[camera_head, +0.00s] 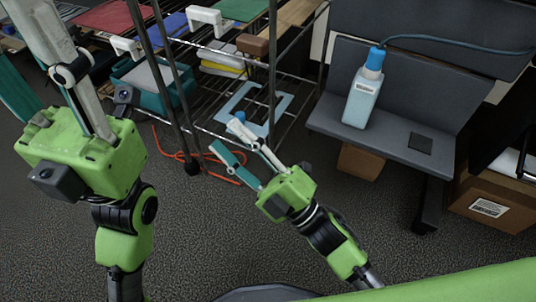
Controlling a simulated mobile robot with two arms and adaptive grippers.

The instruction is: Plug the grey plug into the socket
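I cannot make out a grey plug or a socket for certain. A pale blue block with a white label (361,98) stands on the dark bench (400,125). A bright blue connector (376,59) sits at its top, and a dark blue cable (450,47) runs from it to the right. My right gripper (226,136) is open and empty, below and left of the bench, in front of the wire rack. My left gripper (22,65) is at the far left with its fingers apart; its tips are cut off by the frame edge.
The wire rack (274,60) holds bins, folders and a pale blue frame (281,103). An orange cable (175,155) lies by its foot. A dark square (420,143) lies on the bench. A cardboard box (490,205) stands right. Floor between is clear.

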